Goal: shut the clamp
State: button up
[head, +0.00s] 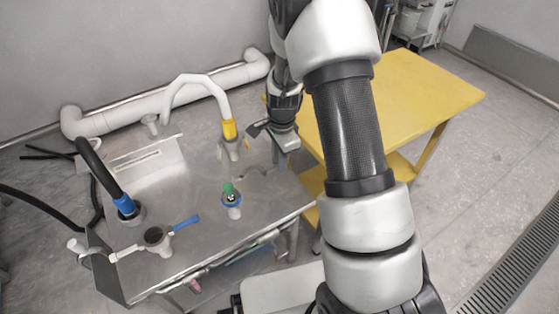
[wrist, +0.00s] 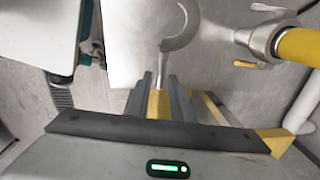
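The metal clamp (wrist: 182,32) shows in the wrist view as an open, curved jaw with a narrow stem. A yellow handle (wrist: 158,104) runs from the stem toward my gripper. My gripper (wrist: 160,88) has one finger on each side of this handle, with a gap between them; firm contact cannot be made out. In the head view my gripper (head: 267,141) is at the right rear of the metal table, just right of the yellow collar (head: 229,128) on the white pipe. The clamp is small and partly hidden there.
The metal table (head: 190,266) also carries a blue-collared black hose (head: 123,203), a ring clamp with a blue handle (head: 185,223) and a green-topped fitting (head: 230,198). A yellow table (head: 420,90) stands behind my arm. The white pipe (head: 190,80) arches close left of my gripper.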

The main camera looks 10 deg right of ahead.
grip_shut()
jog(key=shift+s, duration=0.15)
